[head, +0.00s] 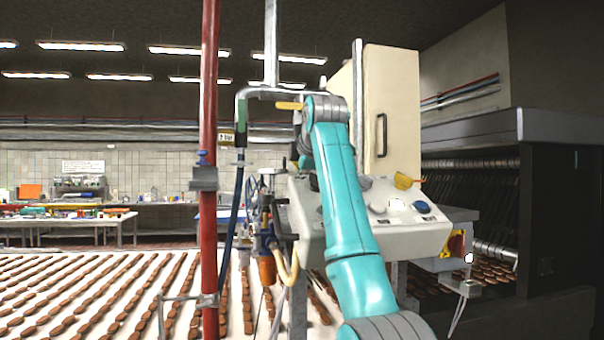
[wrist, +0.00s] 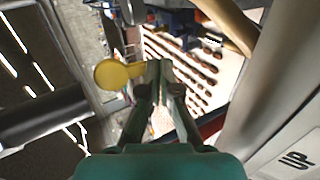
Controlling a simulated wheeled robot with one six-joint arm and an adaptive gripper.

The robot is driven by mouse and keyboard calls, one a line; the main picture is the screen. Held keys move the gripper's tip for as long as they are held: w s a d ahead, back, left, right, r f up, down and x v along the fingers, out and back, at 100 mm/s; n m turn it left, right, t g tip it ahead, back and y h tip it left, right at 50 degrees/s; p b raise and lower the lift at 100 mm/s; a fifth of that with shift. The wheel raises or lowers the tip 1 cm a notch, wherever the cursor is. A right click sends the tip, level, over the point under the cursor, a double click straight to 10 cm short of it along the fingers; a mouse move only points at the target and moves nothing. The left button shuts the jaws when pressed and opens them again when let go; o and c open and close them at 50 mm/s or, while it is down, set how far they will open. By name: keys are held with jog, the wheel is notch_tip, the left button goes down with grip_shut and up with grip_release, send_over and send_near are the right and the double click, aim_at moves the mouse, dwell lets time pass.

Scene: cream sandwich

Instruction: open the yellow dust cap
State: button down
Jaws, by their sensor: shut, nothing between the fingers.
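The yellow dust cap (wrist: 112,74) is a round yellow disc with a short tab on its right side in the wrist view. In the head view a flat yellow piece (head: 290,105), which looks like the same cap seen edge-on, sticks out left of my arm's upper end. My gripper (wrist: 154,72) is shut and empty. Its fingertips are just right of the cap, at the end of the tab; I cannot tell whether they touch it. What the cap is fixed to is not clear. In the head view my gripper's fingers cannot be made out.
A cream control console (head: 375,220) with buttons stands behind my arm, below a tall cream cabinet (head: 390,115). A red post (head: 209,150) and a grey-green pipe (head: 241,115) stand to the left. A conveyor (head: 100,290) with rows of brown biscuits runs at lower left.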

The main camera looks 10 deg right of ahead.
jog(key=shift+r, duration=0.15)
dwell(0.5)
jog(key=shift+r, duration=0.65)
jog(key=shift+s, duration=0.1)
